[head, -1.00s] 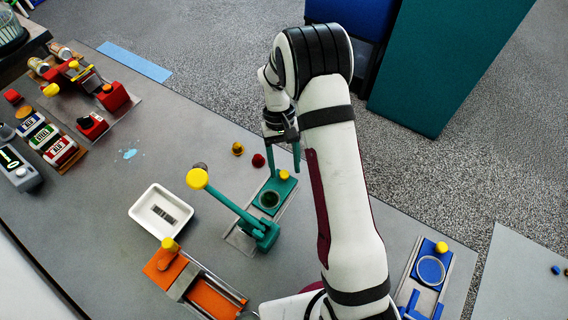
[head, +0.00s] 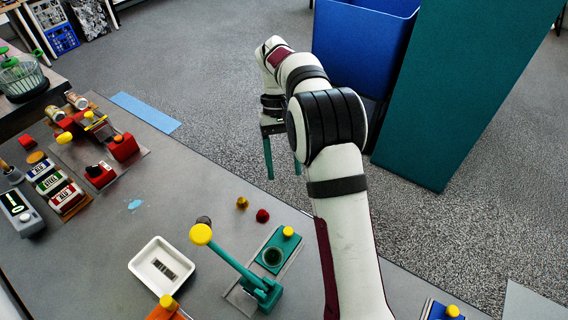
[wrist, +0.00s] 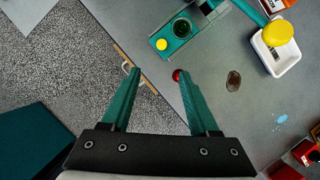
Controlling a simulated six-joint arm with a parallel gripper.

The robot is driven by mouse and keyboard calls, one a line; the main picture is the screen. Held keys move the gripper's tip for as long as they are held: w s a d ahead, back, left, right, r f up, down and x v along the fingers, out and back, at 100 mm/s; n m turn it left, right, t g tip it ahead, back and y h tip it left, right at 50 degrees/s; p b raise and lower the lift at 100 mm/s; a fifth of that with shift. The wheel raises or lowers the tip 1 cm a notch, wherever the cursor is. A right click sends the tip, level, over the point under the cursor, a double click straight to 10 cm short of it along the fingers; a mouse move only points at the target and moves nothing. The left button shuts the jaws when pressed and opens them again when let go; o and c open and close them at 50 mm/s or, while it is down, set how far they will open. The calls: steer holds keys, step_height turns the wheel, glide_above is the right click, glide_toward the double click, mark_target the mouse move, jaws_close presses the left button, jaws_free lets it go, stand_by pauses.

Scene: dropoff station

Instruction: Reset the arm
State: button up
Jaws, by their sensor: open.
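My gripper (head: 283,174) hangs from my raised arm, beyond the far edge of the grey table in the head view. Its two green fingers are apart with nothing between them. In the wrist view my gripper (wrist: 158,74) points down past the table edge, over both floor and tabletop. The right fingertip partly overlaps a small red piece (wrist: 177,76) in that view; no contact can be made out. The red piece also shows on the table in the head view (head: 262,216).
A green lever press (head: 262,290) with a yellow knob and a white tray (head: 148,279) stand near the front. A blue bin (head: 352,45) and a teal panel (head: 450,100) stand behind my arm.

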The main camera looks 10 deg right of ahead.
stand_by(0.3)
steer(key=s+a+r+m+t+y, duration=0.1)
steer(key=s+r, duration=0.3)
steer(key=s, duration=0.4)
steer(key=s+r+m+t, duration=0.1)
steer(key=s+r+m, duration=0.1)
steer(key=s+r, duration=0.45)
steer(key=s+f+m+t, duration=0.1)
steer(key=s+f, duration=0.2)
steer(key=s, duration=0.4)
steer(key=s+a+f+m+t, duration=0.1)
steer(key=s+f, duration=0.2)
steer(key=s, duration=0.4)
steer(key=shift+s+a+m+y, duration=0.25)
steer(key=shift+s+m+y, duration=0.05)
steer(key=shift+s+y, duration=0.1)
steer(key=shift+f, duration=0.1)
